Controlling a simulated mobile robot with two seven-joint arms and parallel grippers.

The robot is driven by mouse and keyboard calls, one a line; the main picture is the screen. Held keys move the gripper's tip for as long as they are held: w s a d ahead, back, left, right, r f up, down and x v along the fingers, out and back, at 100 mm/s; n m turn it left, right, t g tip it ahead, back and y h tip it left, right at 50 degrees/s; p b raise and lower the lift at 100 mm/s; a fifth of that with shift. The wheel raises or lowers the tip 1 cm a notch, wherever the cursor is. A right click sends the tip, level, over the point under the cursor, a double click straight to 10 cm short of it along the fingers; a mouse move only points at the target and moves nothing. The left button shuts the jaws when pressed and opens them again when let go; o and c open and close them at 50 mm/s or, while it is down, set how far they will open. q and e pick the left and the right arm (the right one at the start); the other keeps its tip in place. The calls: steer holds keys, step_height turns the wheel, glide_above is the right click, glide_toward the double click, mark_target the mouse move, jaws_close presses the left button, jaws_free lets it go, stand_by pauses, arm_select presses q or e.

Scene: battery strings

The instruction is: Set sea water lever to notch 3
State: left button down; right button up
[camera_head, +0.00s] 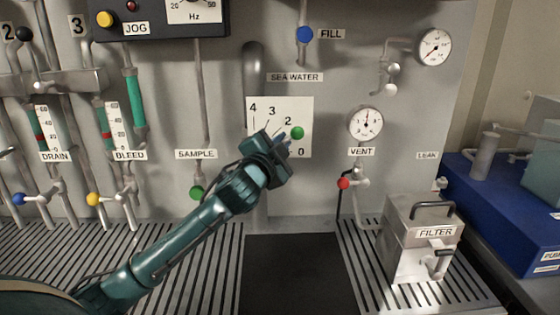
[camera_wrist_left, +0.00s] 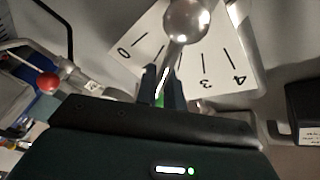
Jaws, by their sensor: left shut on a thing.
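The sea water lever's green knob (camera_head: 297,133) stands out from a white numbered plate (camera_head: 300,110) under the SEA WATER label (camera_head: 294,77). In the head view the knob is between the numerals 2 and 0; the numeral 1 is not visible. My left gripper (camera_head: 285,139) reaches in from the lower left, just beside the knob. In the left wrist view its fingers (camera_wrist_left: 163,88) are shut around the lever near its green end (camera_wrist_left: 160,102). A round metal hub (camera_wrist_left: 183,20) is in front of the plate. My right gripper is out of view.
The vent valve's red knob (camera_head: 343,183) and a gauge (camera_head: 365,123) are right of the plate. The sample valve's green knob (camera_head: 196,193) is at lower left. The filter box (camera_head: 412,244) stands on the grating at right. A dark mat (camera_head: 298,275) lies below.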

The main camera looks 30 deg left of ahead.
arm_select(q)
steer(key=shift+s+a+r+n+t+y+b, duration=0.1)
steer(key=shift+a+r+n+t+y+b, duration=0.15)
steer(key=shift+n, duration=0.25)
steer(key=shift+s+a+r+n+t+y+b, duration=0.1)
steer(key=shift+n+t+b, duration=0.2)
steer(key=shift+n, duration=0.2)
steer(key=n, duration=0.1)
steer(key=a+r+n+b, duration=0.1)
steer(key=shift+s+n+t+y, duration=0.25)
steer(key=shift+s+n+y, duration=0.05)
steer(key=shift+y, duration=0.05)
steer(key=shift+s+a+r+n+t+b, duration=0.2)
steer(key=shift+a+r+n+t+b, duration=0.15)
steer(key=shift+n+b, duration=0.45)
steer(key=shift+s+a+r+n+y, duration=0.2)
steer(key=shift+n+y, duration=0.2)
steer(key=shift+n, duration=0.2)
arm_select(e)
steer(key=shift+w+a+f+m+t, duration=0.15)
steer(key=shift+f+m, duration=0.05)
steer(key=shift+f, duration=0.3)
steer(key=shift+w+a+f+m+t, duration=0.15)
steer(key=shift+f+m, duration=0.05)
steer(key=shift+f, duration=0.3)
arm_select(q)
steer(key=c, duration=1.5)
jaws_free()
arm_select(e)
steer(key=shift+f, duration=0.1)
